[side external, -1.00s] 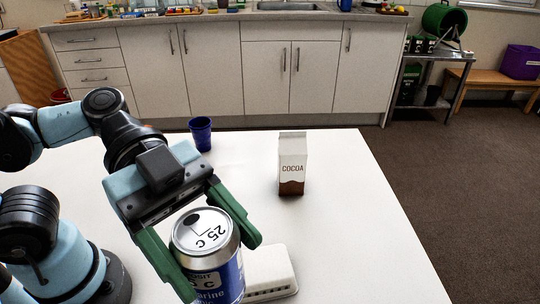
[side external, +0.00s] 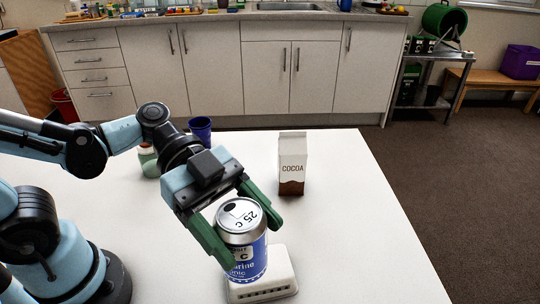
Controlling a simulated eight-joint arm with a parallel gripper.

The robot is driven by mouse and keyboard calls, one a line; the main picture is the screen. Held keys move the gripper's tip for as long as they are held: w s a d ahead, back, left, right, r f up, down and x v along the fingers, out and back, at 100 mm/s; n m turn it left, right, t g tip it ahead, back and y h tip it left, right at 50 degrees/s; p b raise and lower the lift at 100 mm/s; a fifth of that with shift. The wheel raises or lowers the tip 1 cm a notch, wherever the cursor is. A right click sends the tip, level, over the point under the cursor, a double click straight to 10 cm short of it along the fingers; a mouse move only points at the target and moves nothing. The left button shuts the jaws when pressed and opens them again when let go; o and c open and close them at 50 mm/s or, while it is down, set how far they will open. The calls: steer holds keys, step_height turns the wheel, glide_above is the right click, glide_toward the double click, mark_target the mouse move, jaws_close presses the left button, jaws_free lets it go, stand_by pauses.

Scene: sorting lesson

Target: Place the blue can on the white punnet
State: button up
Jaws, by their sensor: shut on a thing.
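The blue can (side external: 247,258) has a silver top and a blue and white label. My gripper (side external: 252,242) is shut on the can, with a green finger on each side of it. The can is nearly upright. The white punnet (side external: 284,283) is a low white box with slots along its front side. The can is over the punnet and hides much of its top. I cannot tell whether the can's bottom touches it.
A cocoa carton (side external: 292,164) stands behind and to the right on the white table (side external: 360,230). A dark blue cup (side external: 201,130) and a partly hidden green and white object (side external: 148,161) stand behind my arm. The table's right side is clear.

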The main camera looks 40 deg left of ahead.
steer(key=shift+w+a+f, duration=0.3)
steer(key=shift+w+f, duration=0.5)
steer(key=shift+f, duration=0.4)
steer(key=shift+w+a+f, duration=0.3)
steer(key=shift+w+f, duration=0.45)
steer(key=shift+f, duration=0.4)
steer(key=shift+w+a+f, duration=0.3)
steer(key=shift+w+f, duration=0.5)
steer(key=shift+f, duration=0.4)
steer(key=shift+f, duration=0.1)
steer(key=o, duration=1.3)
